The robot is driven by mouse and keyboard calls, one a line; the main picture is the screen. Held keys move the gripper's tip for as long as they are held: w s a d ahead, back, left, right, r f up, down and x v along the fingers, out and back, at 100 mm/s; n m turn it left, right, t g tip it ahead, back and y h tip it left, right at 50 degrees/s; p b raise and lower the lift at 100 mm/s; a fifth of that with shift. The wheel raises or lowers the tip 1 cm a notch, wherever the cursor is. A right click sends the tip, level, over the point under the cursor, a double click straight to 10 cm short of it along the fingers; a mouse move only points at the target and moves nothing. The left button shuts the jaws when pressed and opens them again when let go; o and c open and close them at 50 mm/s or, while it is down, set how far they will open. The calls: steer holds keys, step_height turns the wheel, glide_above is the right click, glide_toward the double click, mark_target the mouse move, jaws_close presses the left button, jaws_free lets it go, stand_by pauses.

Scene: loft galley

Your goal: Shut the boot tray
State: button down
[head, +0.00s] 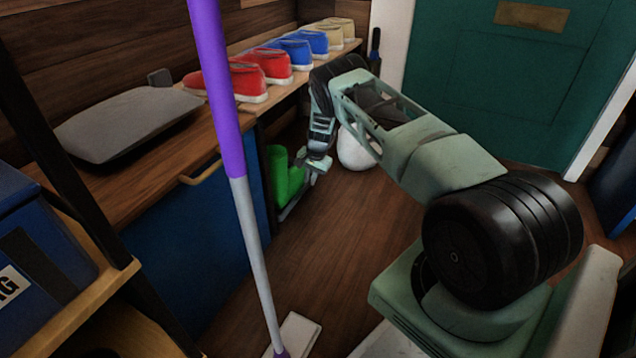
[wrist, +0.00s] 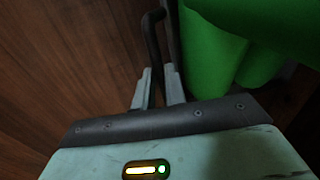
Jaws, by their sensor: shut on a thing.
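The boot tray (head: 291,207) is a low, dark pull-out under the bench, standing out past the bench front. Green boots (head: 284,176) stand in it; they also fill the upper right of the wrist view (wrist: 215,50). My gripper (head: 318,166) is at the tray's outer side, right of the boots. In the wrist view my fingers (wrist: 158,86) are shut on the tray's dark bar handle (wrist: 153,35). Most of the tray is hidden by the boots, the bench cabinet and my gripper.
A mop with a purple handle (head: 216,80) stands in the foreground. The bench (head: 190,130) carries red, blue and beige shoes and a grey cushion-like item (head: 125,122). A blue cabinet front (head: 200,240) lies left of the tray. A white rounded object (head: 355,150) sits behind my arm. Floor (head: 345,235) right of the tray is clear.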

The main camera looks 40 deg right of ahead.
steer(key=shift+w+a, duration=0.2)
steer(key=shift+w, duration=0.3)
steer(key=shift+w+a, duration=0.2)
steer(key=shift+w, duration=0.25)
steer(key=shift+w+r, duration=0.1)
steer(key=c, duration=1.5)
jaws_free()
steer(key=shift+o, duration=0.2)
steer(key=s+d+r+p, duration=0.1)
steer(key=s+r+p, duration=0.2)
steer(key=r+p, duration=0.6)
step_height(320, 180, up, 8)
steer(key=shift+s+f, duration=0.1)
steer(key=shift+s, duration=0.05)
steer(key=shift+d, duration=0.1)
